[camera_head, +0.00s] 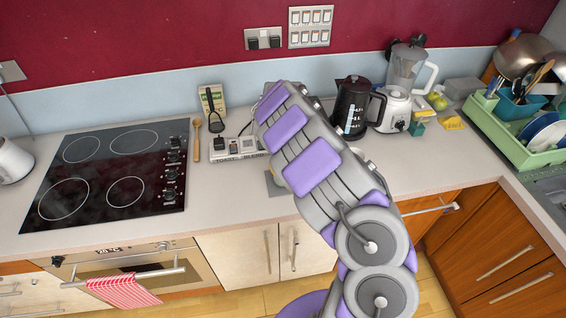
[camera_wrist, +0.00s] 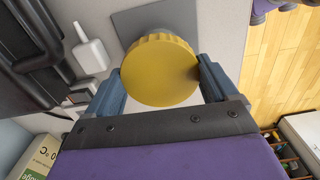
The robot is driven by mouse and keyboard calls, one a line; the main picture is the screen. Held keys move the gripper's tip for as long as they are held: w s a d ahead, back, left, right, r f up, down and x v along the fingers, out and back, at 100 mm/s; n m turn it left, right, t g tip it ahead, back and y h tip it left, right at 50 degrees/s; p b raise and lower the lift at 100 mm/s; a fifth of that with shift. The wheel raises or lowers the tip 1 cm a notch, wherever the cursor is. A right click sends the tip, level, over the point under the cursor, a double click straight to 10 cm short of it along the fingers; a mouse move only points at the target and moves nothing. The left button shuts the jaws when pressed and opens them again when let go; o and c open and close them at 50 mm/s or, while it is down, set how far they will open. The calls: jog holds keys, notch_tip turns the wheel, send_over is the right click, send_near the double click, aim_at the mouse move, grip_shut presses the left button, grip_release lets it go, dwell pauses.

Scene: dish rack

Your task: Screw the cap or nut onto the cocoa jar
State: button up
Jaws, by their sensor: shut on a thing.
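In the wrist view a round yellow cap (camera_wrist: 160,72) with a ribbed edge sits between the two blue-grey fingers of my gripper (camera_wrist: 160,78). The fingers are shut on its sides. The cap is seen from above and covers whatever is beneath it, so I cannot tell whether it touches the cocoa jar. No jar body shows clearly in either view. A flat grey square (camera_wrist: 136,20) lies on the counter under the cap. In the head view my arm hides the gripper and the cap; part of the grey square (camera_head: 274,184) shows beside the arm.
A black kettle (camera_head: 352,106) and a blender (camera_head: 404,85) stand right of my arm. A power strip (camera_head: 238,147) and a wooden spoon (camera_head: 196,138) lie left of it. The hob (camera_head: 110,175) is farther left, the green dish rack (camera_head: 510,140) far right. The front counter is mostly clear.

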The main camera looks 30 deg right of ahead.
jog(key=m, duration=0.4)
jog(key=shift+m, duration=0.3)
jog(key=m, duration=0.4)
jog(key=shift+m, duration=0.3)
jog(key=o, duration=0.9)
jog(key=shift+o, duration=0.2)
jog(key=shift+r+p, duration=1.15)
jog(key=shift+r, duration=1.3)
